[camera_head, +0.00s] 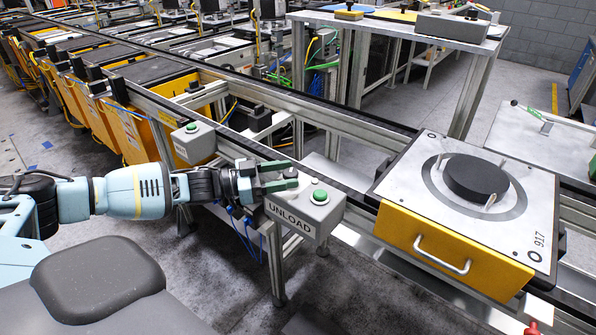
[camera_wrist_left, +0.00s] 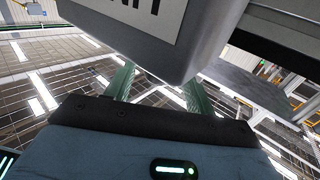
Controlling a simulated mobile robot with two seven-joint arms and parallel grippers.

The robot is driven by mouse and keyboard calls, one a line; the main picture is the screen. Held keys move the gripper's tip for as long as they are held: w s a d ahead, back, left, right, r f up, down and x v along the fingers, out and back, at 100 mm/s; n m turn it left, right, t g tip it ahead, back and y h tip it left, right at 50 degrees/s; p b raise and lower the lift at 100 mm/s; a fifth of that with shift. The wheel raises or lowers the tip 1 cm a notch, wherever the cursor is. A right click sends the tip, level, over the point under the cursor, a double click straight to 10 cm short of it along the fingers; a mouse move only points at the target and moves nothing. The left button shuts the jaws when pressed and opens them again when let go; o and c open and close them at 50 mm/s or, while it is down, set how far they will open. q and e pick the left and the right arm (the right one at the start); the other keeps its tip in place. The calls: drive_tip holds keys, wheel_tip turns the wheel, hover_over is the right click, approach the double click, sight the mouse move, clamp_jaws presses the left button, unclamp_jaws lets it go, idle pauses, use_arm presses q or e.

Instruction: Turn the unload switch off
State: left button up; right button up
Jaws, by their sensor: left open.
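The unload switch is a grey box (camera_head: 325,214) with an UNLOAD label and a round green button (camera_head: 320,196) on top, on the conveyor's near side in the head view. My left gripper (camera_head: 281,176) reaches in from the left with its green fingers apart and empty. The fingers are at the box's left side and overlap part of its top. In the left wrist view the open fingers (camera_wrist_left: 160,92) show below a large grey box (camera_wrist_left: 195,38) with a partly cut-off label. The button is out of sight there, and I cannot tell whether the fingers touch the box.
A second grey box (camera_head: 194,142) with a green button stands further left. To the right, a yellow-sided pallet (camera_head: 460,250) marked 917 carries a black disc (camera_head: 477,178) on the conveyor. A metal rail (camera_head: 300,110) runs behind the switch.

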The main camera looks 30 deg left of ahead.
sight(296, 171)
use_arm(q)
drive_tip(key=x, duration=0.3)
drive_tip(key=shift+w+d, duration=0.1)
drive_tip(key=shift+w, duration=0.05)
drive_tip(key=shift+w+d, duration=0.2)
use_arm(e)
drive_tip(key=shift+w+r, duration=0.25)
drive_tip(key=shift+w, duration=0.05)
use_arm(q)
drive_tip(key=shift+c, duration=0.4)
use_arm(e)
drive_tip(key=shift+w, duration=0.15)
use_arm(q)
drive_tip(key=c, duration=0.9)
drive_tip(key=shift+o, duration=0.2)
use_arm(e)
drive_tip(key=shift+r, duration=0.1)
